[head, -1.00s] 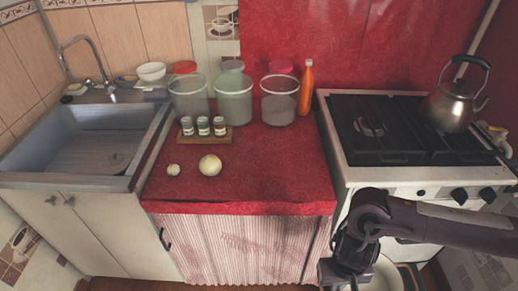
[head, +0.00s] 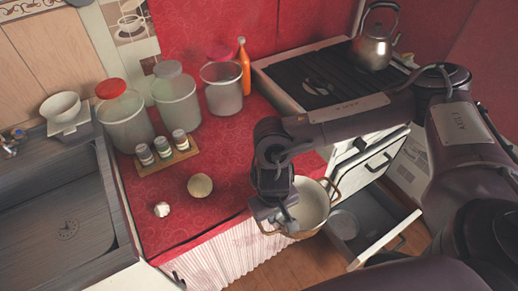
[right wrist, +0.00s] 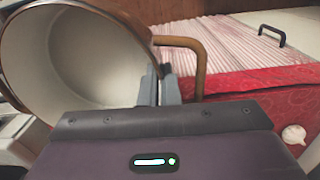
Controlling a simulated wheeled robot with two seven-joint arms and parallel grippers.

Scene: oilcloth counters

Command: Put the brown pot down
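The brown pot (head: 314,207), with a cream inside, brown rim and loop handles, is in the air in front of the counter's right front corner. It also shows large in the right wrist view (right wrist: 90,55), its opening facing the camera. My right gripper (head: 287,222) is at the pot's near left side. My left gripper is not in view.
The red counter (head: 222,180) has free room at its front right. The stove (head: 315,80) holds a kettle (head: 375,45). An open drawer (head: 375,225) is below.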

